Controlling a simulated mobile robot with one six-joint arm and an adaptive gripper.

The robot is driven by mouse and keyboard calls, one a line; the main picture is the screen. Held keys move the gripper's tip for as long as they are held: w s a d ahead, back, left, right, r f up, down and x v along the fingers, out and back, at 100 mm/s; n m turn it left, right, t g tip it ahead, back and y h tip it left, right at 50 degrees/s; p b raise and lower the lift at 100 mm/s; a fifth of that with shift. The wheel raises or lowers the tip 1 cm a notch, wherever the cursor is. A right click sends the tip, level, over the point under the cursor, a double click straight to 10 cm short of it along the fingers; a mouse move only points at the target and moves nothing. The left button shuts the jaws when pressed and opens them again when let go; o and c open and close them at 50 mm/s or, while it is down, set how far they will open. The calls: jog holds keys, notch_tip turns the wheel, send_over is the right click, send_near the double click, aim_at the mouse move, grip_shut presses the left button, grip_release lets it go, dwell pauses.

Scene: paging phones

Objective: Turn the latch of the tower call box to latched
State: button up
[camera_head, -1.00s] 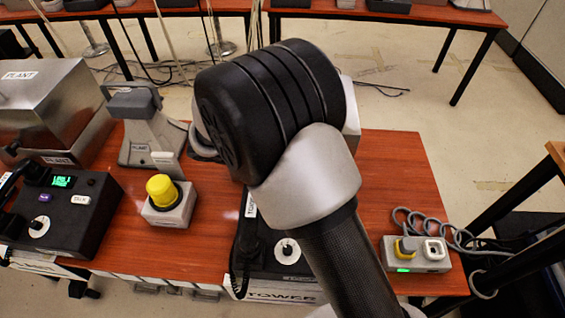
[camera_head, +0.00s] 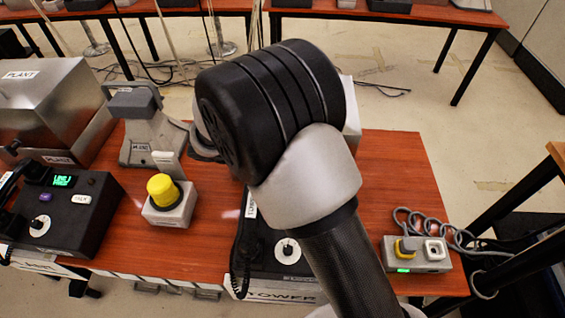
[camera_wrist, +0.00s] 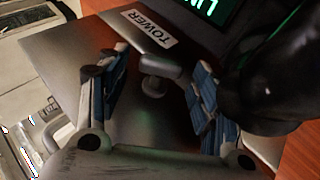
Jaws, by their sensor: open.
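The tower call box (camera_wrist: 60,55) shows in the wrist view as a grey metal box with a white TOWER label near its top edge. Its latch (camera_wrist: 154,76), a grey knob with a short handle, stands out from the box face. My gripper (camera_wrist: 155,92) is open, with one blue-padded finger on each side of the latch. There are visible gaps between the fingers and the latch, though I cannot tell the depth exactly. In the head view my arm hides most of this box, and my gripper is out of sight.
The tower phone (camera_head: 284,252) is below my arm on the red table, and its green display shows at the wrist view's top right. A yellow button box (camera_head: 168,215), the plant call box (camera_head: 70,88) and plant phone (camera_head: 85,222) are left. A grey switch box (camera_head: 425,265) is right.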

notch_tip(320, 180, up, 10)
dwell(0.5)
jog(key=shift+c, duration=0.4)
